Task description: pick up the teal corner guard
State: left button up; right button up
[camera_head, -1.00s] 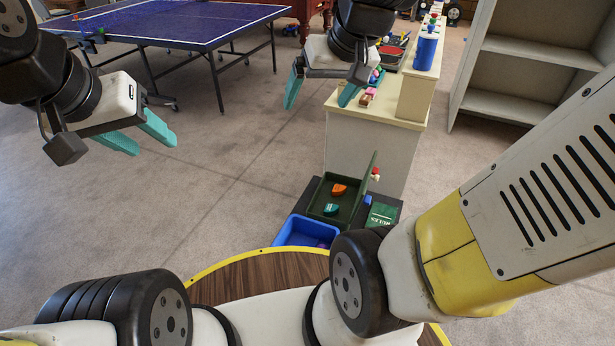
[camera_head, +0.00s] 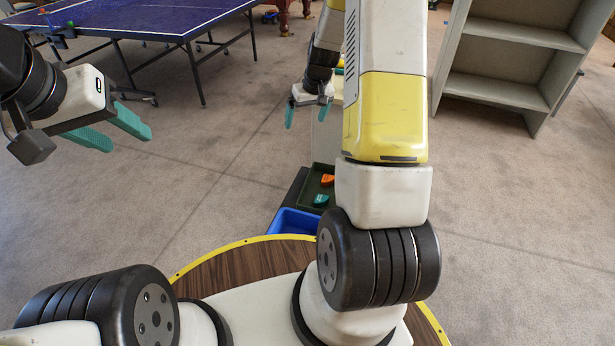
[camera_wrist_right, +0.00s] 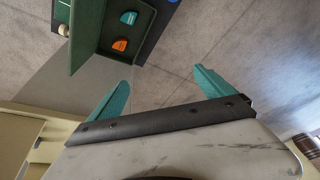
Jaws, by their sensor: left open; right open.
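The teal corner guard (camera_head: 321,200) lies in a dark green tray (camera_head: 318,178) low near the floor, beside an orange piece. It also shows in the right wrist view (camera_wrist_right: 129,18), at the top. My right gripper (camera_head: 308,113) is open and empty, above and beyond the tray in the head view. In the right wrist view its two teal fingers (camera_wrist_right: 160,90) are spread apart, and the guard is well clear of them. My left gripper (camera_head: 112,130) is open and empty at the left, over the carpet, far from the tray.
The orange piece (camera_head: 327,180) shares the tray; its raised lid (camera_wrist_right: 88,35) shows in the wrist view. A blue bin (camera_head: 293,222) stands in front. My right arm hides much of the counter. A table-tennis table (camera_head: 150,18) and grey shelf (camera_head: 500,65) stand behind. Carpet is open at left.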

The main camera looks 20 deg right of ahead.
jog(key=w+d+f+g, duration=0.1)
jog(key=d+f, duration=0.1)
jog(key=f, duration=0.6)
jog(key=w+d+f, duration=0.1)
jog(key=d+f, duration=0.1)
jog(key=f, duration=0.6)
jog(key=n, duration=0.1)
send_near(322, 199)
jog(key=shift+w+a+f+g+h, duration=0.15)
jog(key=shift+w+a+g+h, duration=0.3)
jog(key=shift+a, duration=0.25)
jog(key=f, duration=0.5)
jog(key=w+f, duration=0.1)
jog(key=f, duration=0.2)
jog(key=shift+d, duration=0.15)
jog(key=c, duration=1.5)
jog(key=shift+o, duration=0.2)
jog(key=shift+r, duration=0.1)
